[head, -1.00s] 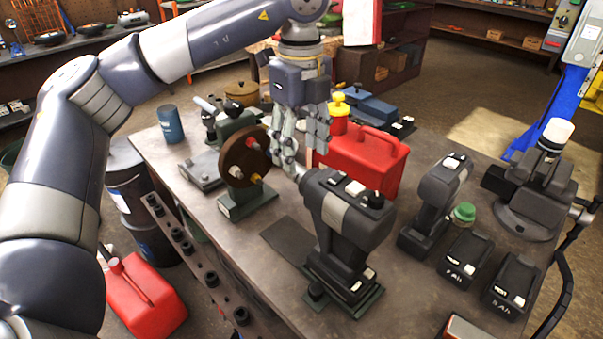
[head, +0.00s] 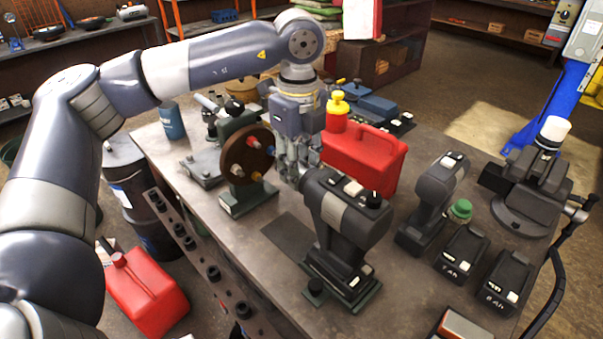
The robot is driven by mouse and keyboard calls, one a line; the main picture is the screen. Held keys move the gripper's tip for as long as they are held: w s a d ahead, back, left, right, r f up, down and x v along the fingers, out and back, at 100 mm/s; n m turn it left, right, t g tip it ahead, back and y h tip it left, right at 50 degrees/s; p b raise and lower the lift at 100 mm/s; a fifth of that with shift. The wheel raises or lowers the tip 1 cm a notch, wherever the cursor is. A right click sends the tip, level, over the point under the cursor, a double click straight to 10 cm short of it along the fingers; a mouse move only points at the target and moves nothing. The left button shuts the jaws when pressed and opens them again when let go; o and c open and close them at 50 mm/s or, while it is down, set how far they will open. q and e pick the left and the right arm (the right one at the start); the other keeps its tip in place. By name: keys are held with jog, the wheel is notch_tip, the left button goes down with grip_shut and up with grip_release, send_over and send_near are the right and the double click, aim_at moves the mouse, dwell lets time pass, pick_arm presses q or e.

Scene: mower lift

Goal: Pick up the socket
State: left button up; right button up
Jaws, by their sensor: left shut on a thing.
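My left gripper (head: 291,174) points down over the bench, between the brown wheel stand and the nose of a black power tool (head: 347,215). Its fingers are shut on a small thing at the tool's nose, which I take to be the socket. The fingers hide most of it, and I cannot tell whether it is still on the nose. The brown wheel (head: 246,157) at the left carries several small pegs or sockets with coloured marks, close to the fingers but apparently apart from them. My right gripper is not in view.
A red can (head: 365,158) with a yellow-capped bottle (head: 337,112) stands right behind the gripper. A second black tool (head: 433,205), two battery packs (head: 461,254) and a vise (head: 532,197) fill the bench's right. A dark mat (head: 287,237) lies bare in front.

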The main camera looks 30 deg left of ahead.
pick_arm(q)
jog(key=shift+w+r, duration=0.15)
jog(key=shift+r, duration=0.3)
notch_tip(320, 180, up, 8)
jog(key=shift+f+b, duration=0.1)
jog(key=shift+b, duration=0.75)
grip_shut()
notch_tip(320, 180, up, 9)
jog(key=a+p, duration=0.1)
jog(key=p, duration=0.1)
jog(key=shift+w+a, duration=0.15)
jog(key=shift+a, duration=0.15)
jog(key=shift+r, duration=0.3)
